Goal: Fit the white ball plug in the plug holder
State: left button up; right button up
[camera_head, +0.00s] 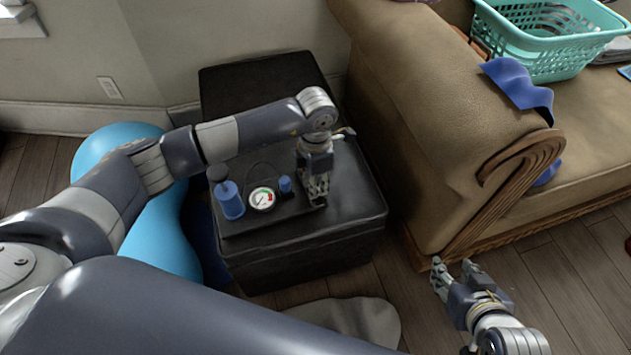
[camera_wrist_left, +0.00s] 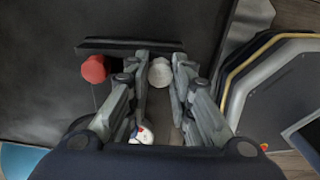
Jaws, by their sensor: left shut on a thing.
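My left gripper (camera_head: 318,203) points down at the right end of a dark tray (camera_head: 262,226) on the black ottoman. In the left wrist view, its fingers (camera_wrist_left: 165,65) are shut on a white round piece, which looks like the white ball plug (camera_wrist_left: 160,72). A dark bar (camera_wrist_left: 130,46) lies just beyond the fingertips; I cannot tell whether it is the plug holder. A red round piece (camera_wrist_left: 95,69) is left of the fingers. The plug's lower end is hidden, so contact beneath it is unclear. My right gripper (camera_head: 453,272) is open and empty above the floor.
The tray also carries a blue cylinder (camera_head: 229,200), a round gauge (camera_head: 262,198) and a small blue piece (camera_head: 285,184). A brown sofa (camera_head: 430,120) stands close on the right, with a teal basket (camera_head: 545,45).

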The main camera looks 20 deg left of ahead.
pick_arm(q)
jog(key=o, duration=0.9)
jog(key=shift+f, duration=0.1)
